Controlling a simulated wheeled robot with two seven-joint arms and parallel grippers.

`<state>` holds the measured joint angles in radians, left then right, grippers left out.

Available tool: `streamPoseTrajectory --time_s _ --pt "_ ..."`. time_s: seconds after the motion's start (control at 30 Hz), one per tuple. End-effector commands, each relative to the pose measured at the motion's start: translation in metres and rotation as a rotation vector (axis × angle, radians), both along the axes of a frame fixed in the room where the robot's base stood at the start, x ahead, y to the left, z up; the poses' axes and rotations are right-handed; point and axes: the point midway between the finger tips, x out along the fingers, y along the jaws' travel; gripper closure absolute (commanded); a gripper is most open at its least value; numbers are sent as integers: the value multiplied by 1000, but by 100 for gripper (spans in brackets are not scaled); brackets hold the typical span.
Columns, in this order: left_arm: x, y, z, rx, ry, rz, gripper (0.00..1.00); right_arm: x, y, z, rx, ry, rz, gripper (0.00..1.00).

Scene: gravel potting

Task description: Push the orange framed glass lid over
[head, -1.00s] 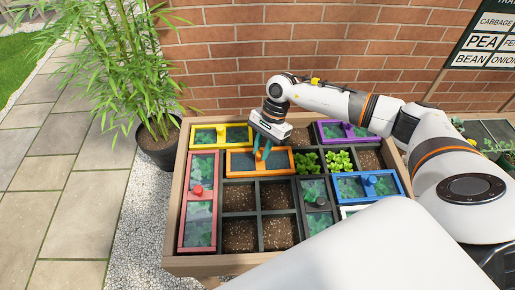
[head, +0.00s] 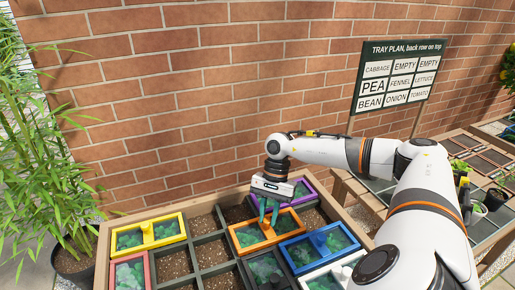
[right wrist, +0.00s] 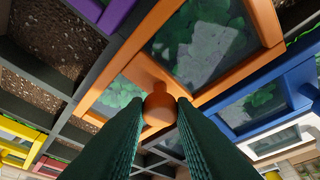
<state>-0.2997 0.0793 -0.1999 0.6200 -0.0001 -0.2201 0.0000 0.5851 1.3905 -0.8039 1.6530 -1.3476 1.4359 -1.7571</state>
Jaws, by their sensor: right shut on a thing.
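The orange framed glass lid (head: 250,236) lies on the planter grid between the yellow lid and the blue lid, with green leaves showing under its glass. In the right wrist view its orange frame (right wrist: 254,20) fills the upper middle, and its round orange knob (right wrist: 159,106) stands between the fingers. My right gripper (head: 268,222) reaches down from above and is shut on that knob. The green fingers (right wrist: 160,125) press on its two sides. My left gripper is not in view.
Close around are a yellow lid (head: 127,240), a purple lid (head: 305,182), a blue lid (head: 341,232), a red lid (head: 111,274) and a white lid. Open soil cells (head: 202,224) lie left and behind. A brick wall stands behind, with a sign (head: 400,75).

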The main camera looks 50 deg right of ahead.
Motion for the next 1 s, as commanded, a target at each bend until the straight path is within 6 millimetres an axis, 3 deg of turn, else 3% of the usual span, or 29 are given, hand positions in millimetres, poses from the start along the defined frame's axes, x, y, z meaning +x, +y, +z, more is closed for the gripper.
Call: streamPoseTrajectory --time_s 0.33,0.37,0.47,0.8,1.0 --pt "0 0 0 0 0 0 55 0 -1 1 1 -2 -1 100" --pt "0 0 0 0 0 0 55 0 -1 1 1 -2 -1 72" --pt "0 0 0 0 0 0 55 0 -1 1 1 -2 -1 56" --pt "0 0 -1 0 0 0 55 1 -2 3 0 -1 -2 56" --pt "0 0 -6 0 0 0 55 5 -13 28 -1 -5 -3 56"
